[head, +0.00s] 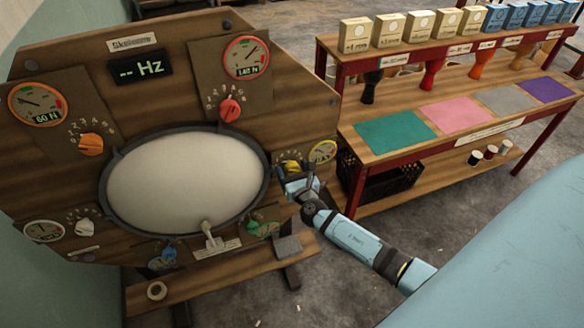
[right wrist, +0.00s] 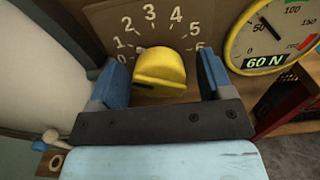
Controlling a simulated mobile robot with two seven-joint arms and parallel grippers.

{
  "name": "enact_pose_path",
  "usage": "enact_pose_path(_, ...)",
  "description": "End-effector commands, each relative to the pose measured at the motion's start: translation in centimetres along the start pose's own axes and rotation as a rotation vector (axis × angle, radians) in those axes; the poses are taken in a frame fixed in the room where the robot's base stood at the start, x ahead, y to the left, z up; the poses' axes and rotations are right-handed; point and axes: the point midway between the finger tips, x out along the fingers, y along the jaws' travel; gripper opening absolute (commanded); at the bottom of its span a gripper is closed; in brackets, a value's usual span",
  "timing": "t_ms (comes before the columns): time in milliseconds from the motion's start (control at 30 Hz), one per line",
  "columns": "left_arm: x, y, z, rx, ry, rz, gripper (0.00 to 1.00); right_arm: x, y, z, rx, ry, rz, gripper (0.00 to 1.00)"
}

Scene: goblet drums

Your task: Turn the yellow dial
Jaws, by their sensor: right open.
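The yellow dial (right wrist: 160,70) sits on the wooden panel under a printed arc of numbers from 0 to 6. A pale mark on it lies on its left side, near the 1. In the head view the dial (head: 291,166) is partly hidden by my right gripper (head: 296,180). In the right wrist view my right gripper (right wrist: 163,75) is open, with one blue finger on each side of the dial. Gaps show between the fingers and the dial. The gauge (right wrist: 272,38) beside it reads 60 N; it also shows in the head view (head: 322,151). My left gripper is not in view.
The panel also bears a red dial (head: 230,110), an orange dial (head: 90,144), a white dial (head: 85,228) and a green dial (head: 263,229). A large round drumhead (head: 184,182) and a lever (head: 210,238) lie left of my right gripper. A shelf table (head: 450,150) stands right.

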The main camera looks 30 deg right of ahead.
Motion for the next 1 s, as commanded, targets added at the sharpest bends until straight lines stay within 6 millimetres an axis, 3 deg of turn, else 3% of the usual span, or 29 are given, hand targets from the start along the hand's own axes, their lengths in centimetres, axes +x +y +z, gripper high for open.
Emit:
enact_pose_path(367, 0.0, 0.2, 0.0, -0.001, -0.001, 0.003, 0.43, 0.5, 0.0, 0.0, 0.001, 0.000, 0.000, 0.71)
enact_pose_path(567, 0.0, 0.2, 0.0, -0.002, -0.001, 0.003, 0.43, 0.5, 0.0, 0.0, 0.001, 0.000, 0.000, 0.25)
enact_pose_path(1000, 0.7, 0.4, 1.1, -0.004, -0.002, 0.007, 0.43, 0.5, 0.1, -0.3, 0.095, -0.001, 0.001, 0.25)
